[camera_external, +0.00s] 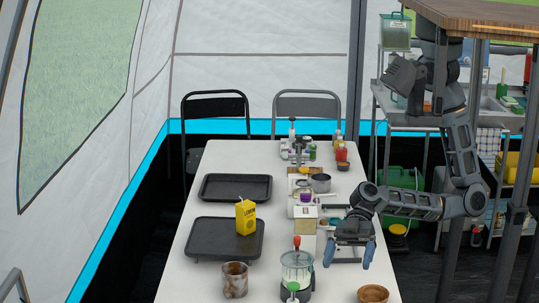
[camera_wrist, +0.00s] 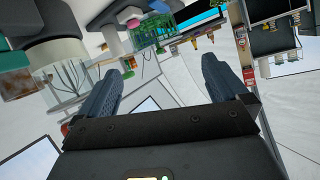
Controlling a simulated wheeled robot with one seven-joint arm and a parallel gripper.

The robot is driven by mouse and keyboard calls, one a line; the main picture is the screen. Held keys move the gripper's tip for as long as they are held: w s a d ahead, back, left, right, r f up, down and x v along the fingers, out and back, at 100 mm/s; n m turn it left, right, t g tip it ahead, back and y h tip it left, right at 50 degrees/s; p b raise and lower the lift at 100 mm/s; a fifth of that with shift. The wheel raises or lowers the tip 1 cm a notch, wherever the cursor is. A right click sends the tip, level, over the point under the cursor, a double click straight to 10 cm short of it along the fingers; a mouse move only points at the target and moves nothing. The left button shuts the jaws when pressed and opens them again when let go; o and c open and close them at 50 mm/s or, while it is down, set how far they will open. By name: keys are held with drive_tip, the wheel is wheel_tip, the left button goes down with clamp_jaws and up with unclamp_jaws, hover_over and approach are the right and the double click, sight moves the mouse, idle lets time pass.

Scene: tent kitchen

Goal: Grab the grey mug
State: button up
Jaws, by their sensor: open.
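A small grey, round, mug-like vessel (camera_external: 320,184) stands on the white table, right of its middle, in the external view. A second cup, glassy with brown stains (camera_external: 235,281), stands at the table's near end; I cannot tell for sure which is the grey mug. My gripper (camera_external: 349,257) is over the right side of the table, nearer the camera than the grey vessel and to its right. Its blue-tipped fingers are apart with nothing between them. In the wrist view my gripper (camera_wrist: 160,78) is also open and empty; I cannot make out a mug there.
The white table (camera_external: 185,272) holds two dark trays (camera_external: 235,188), a yellow carton (camera_external: 245,217), a blender (camera_external: 297,272) near my gripper and a brown bowl (camera_external: 373,294). Bottles (camera_external: 341,153) and small items crowd the far right. Two chairs (camera_external: 215,106) stand behind.

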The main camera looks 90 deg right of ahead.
drive_tip(key=w+a+n+t+h, duration=0.2)
drive_tip(key=w+a+n+h, duration=0.1)
drive_tip(key=w+a+h, duration=0.35)
drive_tip(key=w+d+r+m+t+h+b, duration=0.1)
drive_tip(key=w+d+r+t, duration=0.15)
drive_tip(key=w, duration=0.35)
drive_tip(key=w+d+r+m+t+h+b, duration=0.1)
drive_tip(key=w+d+r, duration=0.2)
drive_tip(key=w, duration=0.3)
drive_tip(key=w+d+f+m+h, duration=0.1)
drive_tip(key=w+d+m, duration=0.55)
drive_tip(key=d, duration=0.45)
drive_tip(key=w+d+f+m, duration=0.2)
drive_tip(key=w+d+m, duration=0.3)
drive_tip(key=d+m, duration=0.45)
drive_tip(key=w+d+f+m+h, duration=0.1)
drive_tip(key=w+d+m, duration=0.45)
drive_tip(key=d, duration=0.75)
wheel_tip(320, 180, up, 10)
drive_tip(key=w+m+g+y+p, duration=0.2)
drive_tip(key=m+g+y, duration=0.2)
drive_tip(key=g+y, duration=0.3)
drive_tip(key=m+g+y+b, duration=0.3)
drive_tip(key=g+y+b, duration=0.1)
drive_tip(key=g, duration=0.1)
approach(236, 280)
drive_tip(key=shift+f+p+x, duration=0.25)
drive_tip(key=shift+p+x, duration=0.15)
drive_tip(key=shift+x, duration=2.05)
drive_tip(key=shift+d, duration=0.1)
